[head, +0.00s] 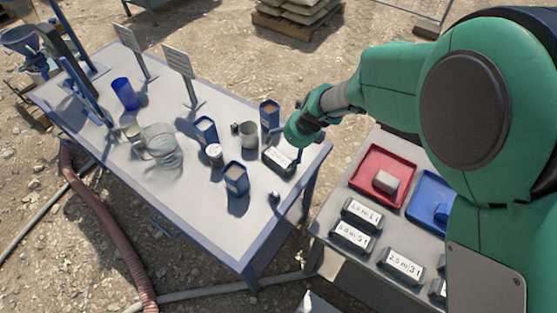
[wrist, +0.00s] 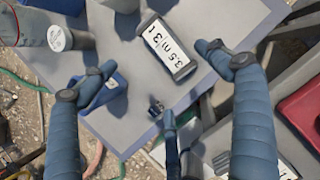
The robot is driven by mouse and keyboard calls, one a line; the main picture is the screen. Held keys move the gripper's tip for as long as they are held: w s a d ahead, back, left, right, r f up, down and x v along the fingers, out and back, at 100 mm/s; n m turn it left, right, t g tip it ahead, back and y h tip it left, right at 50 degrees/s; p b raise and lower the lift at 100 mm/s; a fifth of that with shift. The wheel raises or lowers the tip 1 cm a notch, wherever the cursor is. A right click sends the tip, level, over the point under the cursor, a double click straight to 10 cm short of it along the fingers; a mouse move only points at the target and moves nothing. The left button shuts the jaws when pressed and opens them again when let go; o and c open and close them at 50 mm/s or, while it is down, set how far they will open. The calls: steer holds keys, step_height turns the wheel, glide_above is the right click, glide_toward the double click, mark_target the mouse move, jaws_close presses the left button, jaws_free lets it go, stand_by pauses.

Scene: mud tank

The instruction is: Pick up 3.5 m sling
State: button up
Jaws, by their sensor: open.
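The 3.5 m sling (head: 279,161) is a dark bundle with a white label, lying near the right end of the pale table (head: 200,215). In the wrist view the sling (wrist: 166,47) shows its label "3.5 m 3 t" and lies between and beyond my spread blue fingers. My gripper (wrist: 155,62) is open and empty, with one finger left of the sling, one right of it and a third below it in the picture. In the head view my green gripper (head: 299,133) is above and just right of the sling; its fingers are largely hidden.
Blue containers (head: 236,178), a grey mug (head: 248,134) and a glass jug (head: 162,147) stand left of the sling. A small dark object (head: 274,197) lies near the table edge. The right-hand bench holds a red tray (head: 383,170), a blue tray (head: 428,195) and more labelled slings (head: 352,236).

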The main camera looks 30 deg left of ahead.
steer(key=b, duration=0.2)
glide_toward(276, 159)
steer(key=x, duration=0.5)
steer(key=shift+s, duration=0.15)
steer(key=shift+f, duration=0.1)
steer(key=shift+b+x, duration=1.15)
steer(key=shift+x, duration=1.35)
steer(key=c, duration=1.6)
